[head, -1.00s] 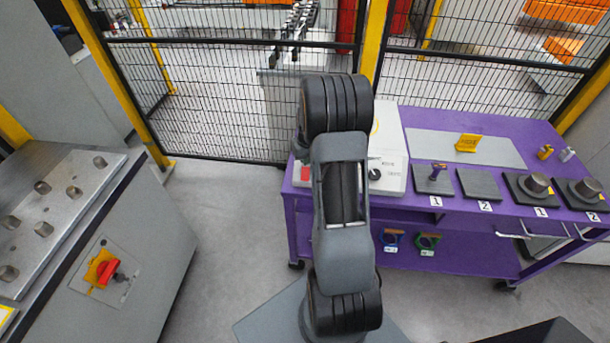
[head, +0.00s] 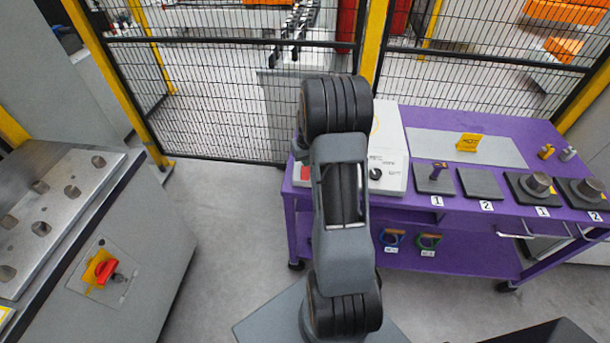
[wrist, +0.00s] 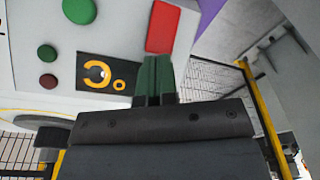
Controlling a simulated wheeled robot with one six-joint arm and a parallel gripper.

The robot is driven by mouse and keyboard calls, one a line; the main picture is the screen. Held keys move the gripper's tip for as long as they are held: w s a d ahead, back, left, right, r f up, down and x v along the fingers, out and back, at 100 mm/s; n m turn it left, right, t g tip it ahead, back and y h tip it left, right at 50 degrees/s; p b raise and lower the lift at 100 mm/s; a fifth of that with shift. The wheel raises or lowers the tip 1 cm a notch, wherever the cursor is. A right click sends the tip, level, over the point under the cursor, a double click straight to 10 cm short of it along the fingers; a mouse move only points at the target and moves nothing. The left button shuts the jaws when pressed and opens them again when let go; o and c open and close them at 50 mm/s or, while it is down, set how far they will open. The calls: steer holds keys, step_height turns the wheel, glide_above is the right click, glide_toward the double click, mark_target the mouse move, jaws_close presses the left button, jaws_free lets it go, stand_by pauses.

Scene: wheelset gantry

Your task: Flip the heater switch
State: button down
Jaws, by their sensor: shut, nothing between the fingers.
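The heater is a white box (head: 393,150) at the left end of the purple cart. A red switch (head: 304,173) shows at its left front corner, left of my arm, and a dark knob (head: 376,173) on its right. In the wrist view the red switch (wrist: 162,27) is a flat rectangle on the white panel. My gripper (wrist: 153,62) is shut and empty, its fingertips just below the red switch. I cannot tell whether they touch it. My arm hides the gripper and the heater's middle in the head view.
The purple cart (head: 460,215) carries numbered pads and a yellow sign (head: 468,143). A mesh fence (head: 210,100) stands behind. A grey cabinet (head: 130,240) with a red-and-yellow rotary switch (head: 103,270) is at left. In the wrist view, round buttons (wrist: 47,53) sit left of my fingers.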

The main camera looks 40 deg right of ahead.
steer(key=shift+f+b, duration=0.6)
steer(key=shift+f, duration=0.25)
steer(key=shift+r, duration=0.1)
steer(key=shift+r+p, duration=2.2)
steer(key=shift+r, duration=1.35)
